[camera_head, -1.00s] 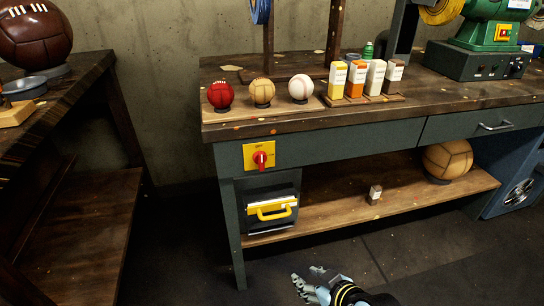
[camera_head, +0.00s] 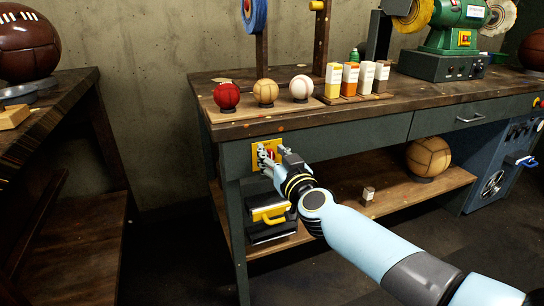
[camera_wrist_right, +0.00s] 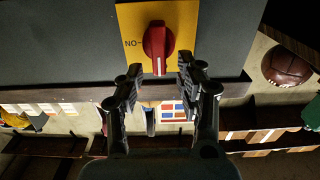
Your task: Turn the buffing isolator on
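The buffing isolator is a yellow plate (camera_head: 257,155) on the bench's front left, with a red rotary knob (camera_wrist_right: 158,48). In the right wrist view the knob stands nearly upright, its white mark towards the bottom of the picture. The letters "NO" with a dash, seemingly "ON" upside down, are left of it. My right gripper (camera_wrist_right: 160,78) is open, a finger either side of the knob's lower end; I cannot tell whether they touch it. In the head view this gripper (camera_head: 276,164) partly covers the plate and knob. My left gripper is not in view.
The workbench (camera_head: 330,118) carries several balls and small boxes, with a green buffing machine (camera_head: 455,30) at the back right. A ball (camera_head: 428,157) rests on the lower shelf.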

